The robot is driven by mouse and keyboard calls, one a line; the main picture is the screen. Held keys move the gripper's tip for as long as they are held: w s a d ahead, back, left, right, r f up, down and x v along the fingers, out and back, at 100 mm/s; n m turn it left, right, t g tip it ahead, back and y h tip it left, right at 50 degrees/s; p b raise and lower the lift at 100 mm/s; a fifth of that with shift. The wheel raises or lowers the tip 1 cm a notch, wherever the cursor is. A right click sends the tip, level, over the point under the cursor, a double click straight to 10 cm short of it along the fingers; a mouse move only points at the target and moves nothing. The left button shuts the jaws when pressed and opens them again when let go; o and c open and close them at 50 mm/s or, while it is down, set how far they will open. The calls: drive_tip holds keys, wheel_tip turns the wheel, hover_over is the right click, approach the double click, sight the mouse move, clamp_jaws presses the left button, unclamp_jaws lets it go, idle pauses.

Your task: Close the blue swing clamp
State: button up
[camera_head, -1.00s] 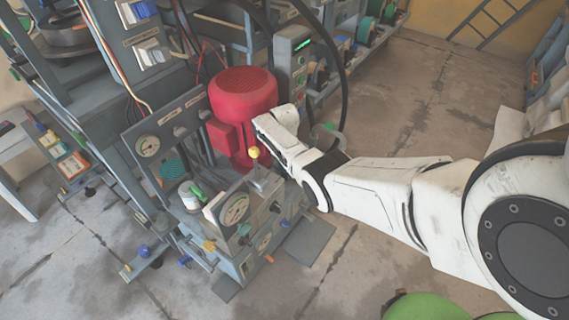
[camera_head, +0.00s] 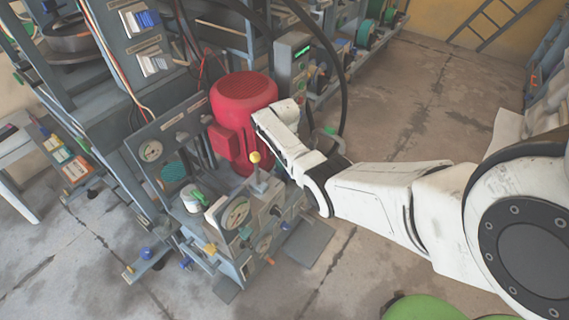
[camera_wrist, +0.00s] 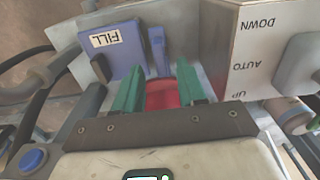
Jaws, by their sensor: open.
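A blue block labelled FILL (camera_wrist: 112,48) is at the upper left of the wrist view. A narrow blue upright piece (camera_wrist: 158,50) stands beside it, just beyond and between my fingertips; I cannot tell which blue part is the swing clamp. My gripper (camera_wrist: 160,68) has two green fingers spread apart, with nothing held between them. A red surface shows in the gap. In the head view, my white wrist is beside the red motor (camera_head: 243,95), and my fingers are hidden. Small blue parts (camera_head: 146,252) (camera_head: 185,263) sit low on the press.
A grey panel marked DOWN, AUTO, UP (camera_wrist: 262,50) is close to the right of my fingers. A round blue button (camera_wrist: 33,160) is at lower left. The gauge box (camera_head: 237,213) with a yellow-knobbed lever (camera_head: 255,158) stands near my wrist.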

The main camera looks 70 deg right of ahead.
wheel_tip(320, 180, up, 7)
drive_tip(key=p, duration=0.2)
drive_tip(key=shift+f, duration=0.1)
idle(0.5)
